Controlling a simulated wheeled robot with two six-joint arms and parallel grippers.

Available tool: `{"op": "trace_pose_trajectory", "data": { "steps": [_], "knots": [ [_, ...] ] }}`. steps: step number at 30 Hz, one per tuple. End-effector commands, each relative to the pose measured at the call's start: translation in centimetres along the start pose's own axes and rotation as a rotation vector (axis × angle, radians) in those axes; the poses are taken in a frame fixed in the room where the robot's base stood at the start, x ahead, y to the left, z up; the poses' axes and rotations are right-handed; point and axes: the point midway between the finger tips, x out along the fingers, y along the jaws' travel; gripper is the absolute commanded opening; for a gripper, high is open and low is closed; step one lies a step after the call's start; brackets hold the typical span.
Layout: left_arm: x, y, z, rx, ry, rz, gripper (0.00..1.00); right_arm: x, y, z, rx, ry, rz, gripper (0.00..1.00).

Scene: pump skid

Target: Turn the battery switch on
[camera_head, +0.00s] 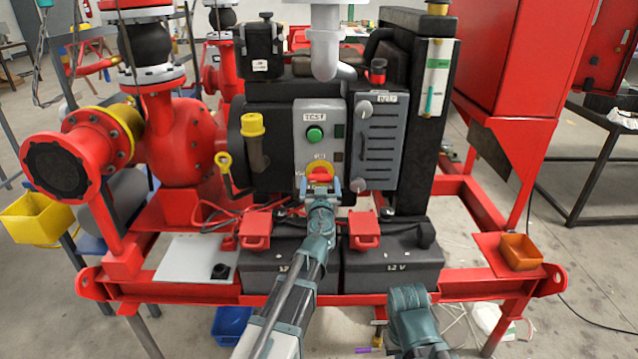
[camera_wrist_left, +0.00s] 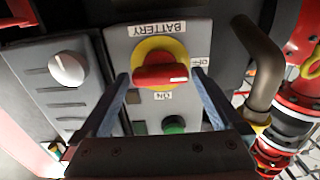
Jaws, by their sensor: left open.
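The battery switch (camera_head: 320,175) is a red bar handle on a yellow round plate on the grey panel's lower part. In the left wrist view the switch (camera_wrist_left: 160,74) has its bar lying crosswise, with the white mark at its right end toward the OFF label (camera_wrist_left: 197,62). The ON label (camera_wrist_left: 163,96) is below it in that view. My left gripper (camera_head: 320,184) is open in front of the switch. Its fingers (camera_wrist_left: 160,76) stand to either side of the bar's ends; I cannot tell if they touch. Part of my right arm shows at the lower right, its gripper out of sight.
A green TEST button (camera_head: 314,134) sits above the switch. A grey box with knobs (camera_head: 374,140) is on the right. A yellow-capped pipe (camera_head: 253,140) stands left. Two black batteries (camera_head: 392,273) with red terminal covers (camera_head: 364,230) lie below on the red frame (camera_head: 470,285).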

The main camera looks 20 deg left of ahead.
Motion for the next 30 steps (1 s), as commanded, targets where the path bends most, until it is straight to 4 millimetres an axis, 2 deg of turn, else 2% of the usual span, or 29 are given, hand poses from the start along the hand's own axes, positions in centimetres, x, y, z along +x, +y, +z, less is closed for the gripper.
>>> {"op": "trace_pose_trajectory", "data": {
  "steps": [6, 17, 25, 30],
  "knots": [
    [-0.02, -0.02, 0.00, 0.000, 0.000, 0.000, 0.98, 0.00, 0.00, 0.01, 0.000, 0.000, 0.000, 0.00],
    [-0.03, -0.03, 0.00, 0.000, 0.000, 0.000, 0.34, 0.00, 0.00, 0.00, 0.000, 0.000, 0.000, 0.00],
    [-0.04, -0.03, 0.00, 0.037, 0.000, -0.001, 0.34, 0.00, 0.00, 0.00, 0.000, 0.000, 0.000, 0.00],
    [-0.04, -0.03, 0.00, 0.130, 0.000, -0.001, 0.34, 0.00, 0.00, 0.00, 0.000, 0.000, 0.000, 0.00]
  ]
}}
